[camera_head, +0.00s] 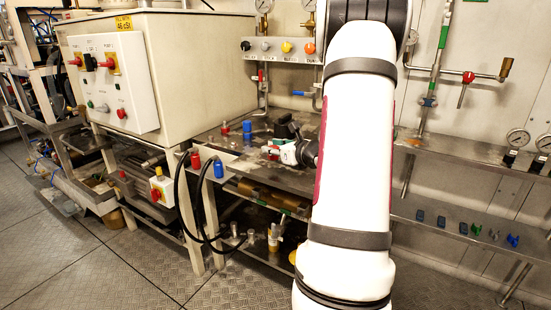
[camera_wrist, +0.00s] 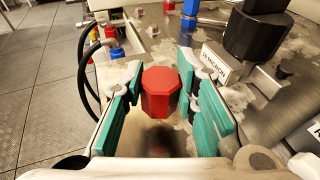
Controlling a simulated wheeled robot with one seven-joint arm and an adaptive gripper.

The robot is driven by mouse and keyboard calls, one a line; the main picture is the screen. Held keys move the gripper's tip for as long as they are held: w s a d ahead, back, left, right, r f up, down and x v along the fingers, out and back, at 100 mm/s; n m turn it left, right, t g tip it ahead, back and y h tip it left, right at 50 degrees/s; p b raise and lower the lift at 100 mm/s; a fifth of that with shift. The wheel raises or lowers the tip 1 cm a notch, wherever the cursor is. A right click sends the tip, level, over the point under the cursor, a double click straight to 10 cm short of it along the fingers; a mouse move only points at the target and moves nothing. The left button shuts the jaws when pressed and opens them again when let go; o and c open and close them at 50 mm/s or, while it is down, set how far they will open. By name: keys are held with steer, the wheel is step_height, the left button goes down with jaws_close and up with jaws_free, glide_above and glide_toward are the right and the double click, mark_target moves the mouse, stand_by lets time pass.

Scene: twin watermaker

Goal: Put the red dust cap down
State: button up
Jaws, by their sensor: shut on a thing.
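The red dust cap (camera_wrist: 160,92) is a faceted red piece between the two teal finger pads of my gripper (camera_wrist: 161,100) in the wrist view. My gripper is shut on it. The cap is over the worn metal bench top (camera_wrist: 145,50); I cannot tell whether it touches the surface. In the head view my gripper (camera_head: 291,153) is low over the bench (camera_head: 232,160), close to a black fitting, and the cap is mostly hidden there.
A black-topped block with a label (camera_wrist: 258,30) stands right of my gripper. Hoses with red (camera_head: 196,160) and blue (camera_head: 218,168) ends hang at the bench's left edge. Small red (camera_head: 225,129) and blue (camera_head: 247,126) fittings stand at the back. Bare bench lies between.

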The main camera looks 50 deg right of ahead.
mark_target(276, 157)
steer(key=shift+w+d, duration=0.1)
steer(key=shift+d, duration=0.4)
steer(key=shift+d+f+b, duration=0.15)
steer(key=shift+f+b, duration=0.45)
steer(key=shift+f, duration=1.2)
steer(key=shift+f, duration=0.15)
steer(key=o, duration=0.9)
steer(key=shift+r, duration=0.2)
